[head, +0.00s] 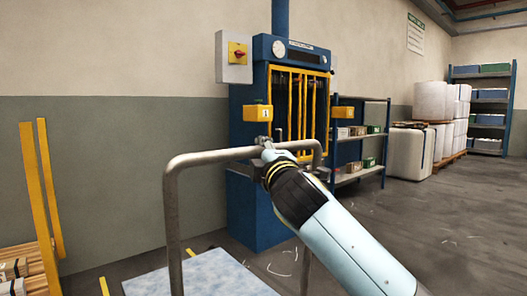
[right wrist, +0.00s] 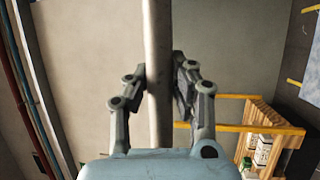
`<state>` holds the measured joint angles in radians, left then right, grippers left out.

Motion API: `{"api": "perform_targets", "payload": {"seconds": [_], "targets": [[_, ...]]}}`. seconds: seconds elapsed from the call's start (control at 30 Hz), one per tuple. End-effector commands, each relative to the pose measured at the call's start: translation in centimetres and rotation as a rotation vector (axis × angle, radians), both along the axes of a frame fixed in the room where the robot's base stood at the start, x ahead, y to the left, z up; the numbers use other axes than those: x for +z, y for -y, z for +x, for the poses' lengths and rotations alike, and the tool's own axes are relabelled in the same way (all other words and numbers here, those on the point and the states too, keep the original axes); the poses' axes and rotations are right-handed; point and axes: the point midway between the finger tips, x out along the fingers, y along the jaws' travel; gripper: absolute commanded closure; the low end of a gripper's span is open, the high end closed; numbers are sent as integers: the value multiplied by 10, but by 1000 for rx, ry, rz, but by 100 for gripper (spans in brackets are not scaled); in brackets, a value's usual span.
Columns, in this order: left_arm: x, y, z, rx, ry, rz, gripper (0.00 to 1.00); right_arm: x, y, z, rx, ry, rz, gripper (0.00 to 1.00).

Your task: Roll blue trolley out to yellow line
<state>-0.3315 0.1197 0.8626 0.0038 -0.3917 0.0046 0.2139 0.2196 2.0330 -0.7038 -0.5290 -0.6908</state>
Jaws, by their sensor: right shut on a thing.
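The trolley has a pale blue deck (head: 200,277) low at the bottom of the head view and a grey tubular handle (head: 205,157) standing up from it. My right gripper (head: 266,146) is shut on the handle's top bar, right of its middle. In the right wrist view the bar (right wrist: 158,70) runs between the two fingers of the gripper (right wrist: 160,90). Short yellow floor marks, perhaps parts of the yellow line (head: 104,286), show left of the deck and behind it. The trolley's wheels are out of view. My left gripper is not in view.
A blue machine with a yellow gate (head: 299,110) stands behind the handle against the wall. A yellow-posted rack (head: 42,190) with wooden crates stands at left. Shelves (head: 362,150) and white wrapped bales (head: 410,150) stand at right. The floor at right is open.

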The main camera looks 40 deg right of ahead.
Motion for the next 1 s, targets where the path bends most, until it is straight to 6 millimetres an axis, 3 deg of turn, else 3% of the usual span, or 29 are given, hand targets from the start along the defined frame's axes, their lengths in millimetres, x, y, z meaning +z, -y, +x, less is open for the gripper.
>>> {"api": "perform_targets", "payload": {"seconds": [0.07,0.1,0.3,0.67,1.0], "targets": [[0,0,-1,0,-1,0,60,-1,0,0,0,-2,-2,100],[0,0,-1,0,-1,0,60,-1,0,0,0,-2,-2,78],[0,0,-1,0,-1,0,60,-1,0,0,0,-2,-2,52],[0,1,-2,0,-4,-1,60,-3,-2,-7,0,-2,0,52],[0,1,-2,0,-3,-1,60,-16,-24,-72,0,-5,2,52]]}}
